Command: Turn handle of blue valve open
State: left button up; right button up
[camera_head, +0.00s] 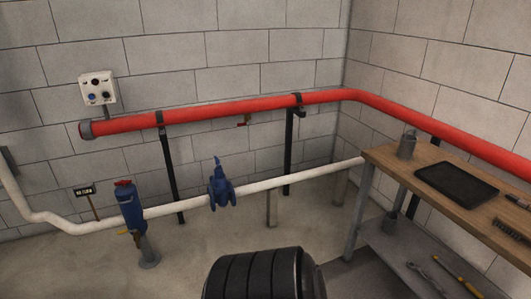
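A blue valve (221,190) sits on the white pipe (290,182), left of the middle of the head view. Its blue handle (217,163) sticks up from the top of the valve body, tilted slightly. I cannot tell from here how far the valve is turned. Neither my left gripper nor my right gripper is in view, and nothing touches the valve.
A blue upright fitting (131,207) with a red top stands left of the valve. A red pipe (230,108) runs above along the block wall. A wooden workbench (405,170) with a black tray (456,185) stands at right.

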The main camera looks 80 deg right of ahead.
aim_at(217, 161)
jog(key=z, duration=2.15)
jog(key=i+z, duration=0.1)
jog(key=z, duration=0.15)
